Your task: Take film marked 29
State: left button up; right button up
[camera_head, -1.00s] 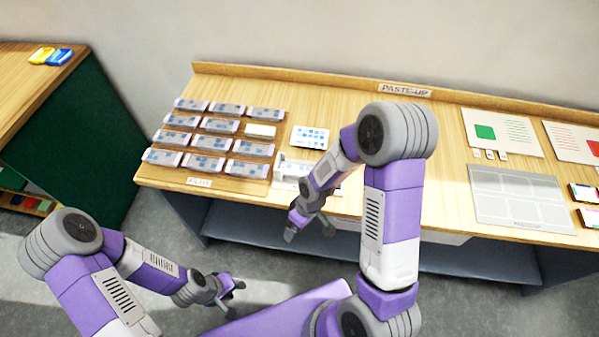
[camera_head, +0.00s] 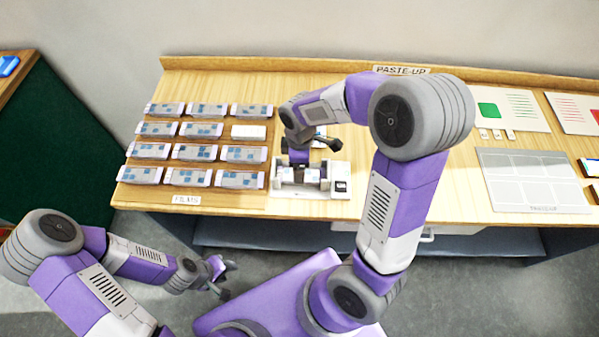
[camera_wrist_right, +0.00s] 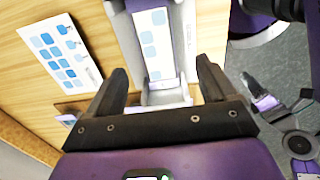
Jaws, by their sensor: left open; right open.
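Several films (camera_head: 194,152) lie in rows on the left part of the table, grey strips with blue patches and lilac ends. Their numbers are too small to read. A white block (camera_head: 249,132) sits in the right column among them. A pale device (camera_head: 340,185) stands right of the films. A strip with light blue squares (camera_wrist_right: 155,45) lies in it in the right wrist view. My right gripper (camera_wrist_right: 161,85) is open, its fingers on either side of the device's near end; contact cannot be told. My left gripper (camera_head: 226,280) is open and empty, low in front of the table.
A card with blue squares (camera_wrist_right: 60,50) lies beside the device. A "FILMS" label (camera_head: 186,200) is at the front edge. A grey panel (camera_head: 530,180) and sheets with a green square (camera_head: 505,110) and a red one lie at the right. A raised back edge bounds the table.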

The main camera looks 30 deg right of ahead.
jog(key=f, duration=0.1)
jog(key=f+b, duration=0.1)
jog(key=f, duration=0.2)
jog(key=shift+d+f, duration=0.25)
jog(key=shift+f, duration=0.1)
jog(key=shift+w, duration=0.1)
jog(key=c, duration=1.2)
